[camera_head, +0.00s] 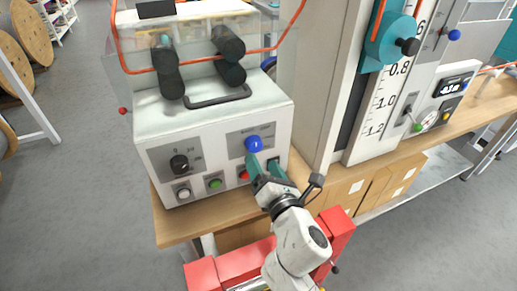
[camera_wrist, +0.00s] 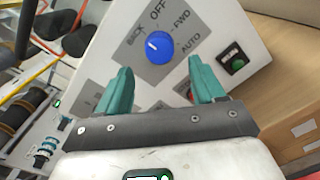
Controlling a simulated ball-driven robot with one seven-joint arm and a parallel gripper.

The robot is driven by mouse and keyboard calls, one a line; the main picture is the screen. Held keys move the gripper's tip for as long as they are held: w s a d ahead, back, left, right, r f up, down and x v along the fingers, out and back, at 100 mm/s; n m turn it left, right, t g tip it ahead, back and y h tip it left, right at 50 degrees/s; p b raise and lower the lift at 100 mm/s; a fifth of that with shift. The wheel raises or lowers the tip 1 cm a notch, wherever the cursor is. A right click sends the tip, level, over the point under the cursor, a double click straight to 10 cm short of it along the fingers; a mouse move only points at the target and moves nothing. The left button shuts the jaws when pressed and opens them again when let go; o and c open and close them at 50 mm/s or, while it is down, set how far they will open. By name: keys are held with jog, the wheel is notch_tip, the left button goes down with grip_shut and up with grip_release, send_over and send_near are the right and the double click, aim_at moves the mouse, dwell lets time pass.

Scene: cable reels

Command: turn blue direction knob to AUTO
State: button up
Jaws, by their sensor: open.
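The blue direction knob (camera_head: 253,144) is on the front face of the white control box (camera_head: 215,118). In the wrist view the knob (camera_wrist: 159,48) has BACK, OFF, FWD and AUTO printed around it. Its small white mark lies left of its middle, on the BACK side; AUTO is at its right. My gripper (camera_head: 264,166) is open, with teal fingers just below the knob in the head view. In the wrist view the open gripper (camera_wrist: 160,72) has the knob beyond and between its fingertips, with nothing held. Contact with the knob is not visible.
A black knob (camera_head: 179,164), a green button (camera_head: 214,183), a white button (camera_head: 183,194) and a red button (camera_head: 244,175) share the panel. Black rollers (camera_head: 229,55) and an orange cable are above. A tall measuring column (camera_head: 385,90) stands close at the right.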

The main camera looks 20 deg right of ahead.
aim_at(255, 149)
jog(key=shift+w+d+p, duration=0.1)
jog(key=shift+w+p, duration=0.3)
jog(key=shift+w, duration=2.3)
jog(key=c, duration=1.1)
